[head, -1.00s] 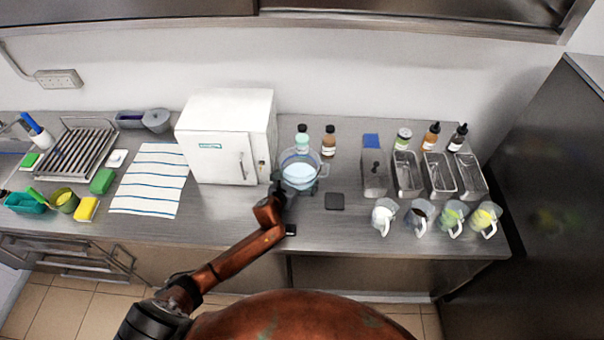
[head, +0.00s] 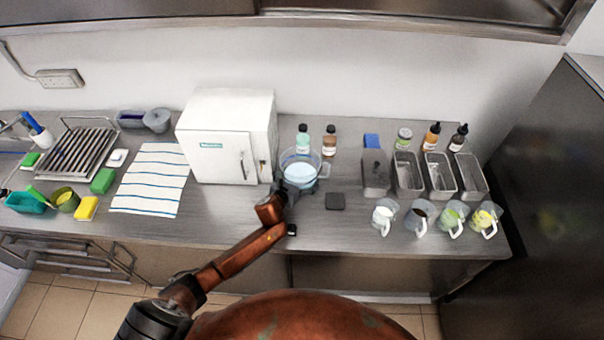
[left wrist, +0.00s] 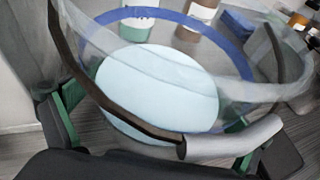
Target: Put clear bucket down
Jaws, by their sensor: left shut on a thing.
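The clear bucket (head: 300,168), with pale blue contents and a blue band, is in the middle of the counter, just right of the white freezer. It also shows large in the left wrist view (left wrist: 160,85), with its handle across the front. My left gripper (head: 286,186) is at the bucket's near side and shut on it. Its fingers show on both sides of the bucket in the left wrist view. I cannot tell whether the bucket's base touches the counter. My right gripper is not in view.
The white freezer (head: 228,138) stands close left of the bucket. Two bottles (head: 329,141) stand behind it. A small dark square pad (head: 335,201) lies to the front right. Metal pans (head: 439,176) and several clear pitchers (head: 417,217) stand further right.

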